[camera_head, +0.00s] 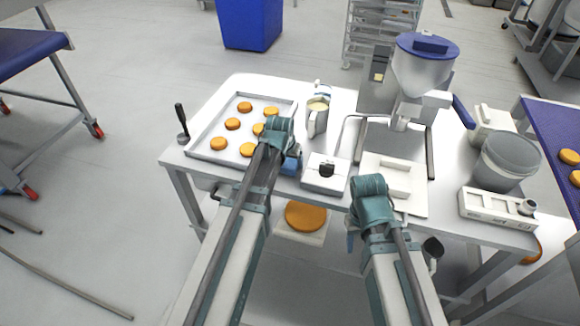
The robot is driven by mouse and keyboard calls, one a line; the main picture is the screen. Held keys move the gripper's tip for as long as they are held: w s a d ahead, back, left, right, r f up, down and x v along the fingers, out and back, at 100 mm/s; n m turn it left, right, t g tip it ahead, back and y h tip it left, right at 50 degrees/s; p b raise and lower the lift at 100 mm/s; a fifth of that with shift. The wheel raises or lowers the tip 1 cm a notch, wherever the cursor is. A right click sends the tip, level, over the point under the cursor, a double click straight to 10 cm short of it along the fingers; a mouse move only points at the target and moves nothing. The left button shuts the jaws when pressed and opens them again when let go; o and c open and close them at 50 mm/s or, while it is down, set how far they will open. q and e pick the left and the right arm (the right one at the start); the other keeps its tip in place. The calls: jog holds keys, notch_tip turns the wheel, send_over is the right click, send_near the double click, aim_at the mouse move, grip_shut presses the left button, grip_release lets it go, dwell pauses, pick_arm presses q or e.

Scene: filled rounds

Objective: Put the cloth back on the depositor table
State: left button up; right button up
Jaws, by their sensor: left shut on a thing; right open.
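The depositor table (340,97) is a pale steel table in the middle of the head view, with the depositor (424,65), a blue-lidded hopper, at its back right. My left gripper (289,158) is over the table's front part, beside the tray's right edge. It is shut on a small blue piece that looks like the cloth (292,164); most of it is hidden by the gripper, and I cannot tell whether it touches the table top. My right gripper (354,232) is open at the table's front edge, its fingers mostly hidden by its wrist.
A tray (199,150) of several orange rounds fills the table's left end. A jug (317,119), a white box with a black knob (325,172), a white board (408,206), a grey tub (506,160) and a white device (497,208) crowd the rest. Little bare top shows.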

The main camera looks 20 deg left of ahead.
pick_arm(q)
jog(key=shift+f, duration=0.15)
jog(key=o, duration=1.1)
jog(key=shift+s, duration=0.1)
jog(key=shift+d, duration=0.1)
